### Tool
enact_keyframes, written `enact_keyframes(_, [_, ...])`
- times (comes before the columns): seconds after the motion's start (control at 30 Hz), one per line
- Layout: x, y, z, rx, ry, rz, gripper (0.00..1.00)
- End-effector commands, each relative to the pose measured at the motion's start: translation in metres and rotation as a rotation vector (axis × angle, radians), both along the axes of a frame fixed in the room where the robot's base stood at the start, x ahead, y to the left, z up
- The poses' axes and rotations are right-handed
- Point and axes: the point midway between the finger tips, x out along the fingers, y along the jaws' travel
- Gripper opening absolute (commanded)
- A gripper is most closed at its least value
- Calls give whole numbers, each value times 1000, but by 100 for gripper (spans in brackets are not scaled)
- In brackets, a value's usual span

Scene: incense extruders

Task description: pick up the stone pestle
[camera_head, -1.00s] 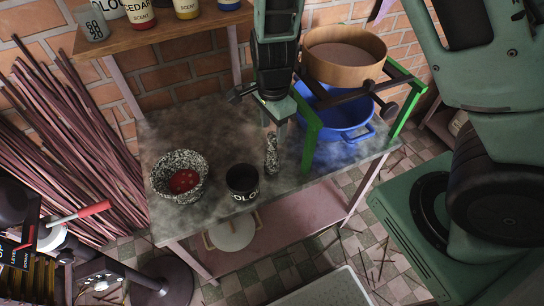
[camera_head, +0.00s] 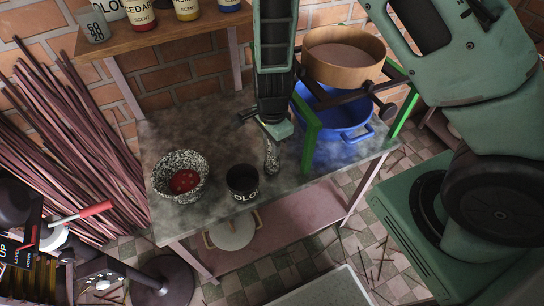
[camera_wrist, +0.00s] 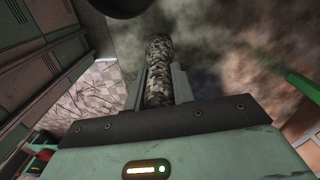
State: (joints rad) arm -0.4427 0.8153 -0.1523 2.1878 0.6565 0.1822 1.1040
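The stone pestle (camera_head: 272,158) is a black-and-white speckled rod standing upright on the dark table (camera_head: 218,120), right of the black cup. My gripper (camera_head: 274,136) is at its upper end, pointing down. In the wrist view the pestle (camera_wrist: 158,75) lies between the two fingers of my gripper (camera_wrist: 160,82), one on each side and very close to it. I cannot tell whether the fingers press on it. Its upper end is hidden by the gripper in the head view.
A speckled mortar (camera_head: 180,177) with red contents and a black cup (camera_head: 242,182) stand to the left. On the right are a green frame (camera_head: 311,140), a blue pot (camera_head: 345,140) and a wooden sieve (camera_head: 343,52). A shelf (camera_head: 155,37) with jars is behind.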

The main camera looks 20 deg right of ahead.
Motion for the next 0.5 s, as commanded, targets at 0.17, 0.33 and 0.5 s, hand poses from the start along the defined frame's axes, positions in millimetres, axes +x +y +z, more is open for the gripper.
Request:
enact_keyframes(0.17, [0,0,0,0,0,0,2])
enact_keyframes(0.33, [0,0,2,0,-1,1,2])
enact_keyframes(0.5, [1,1,20,1,-5,3,2])
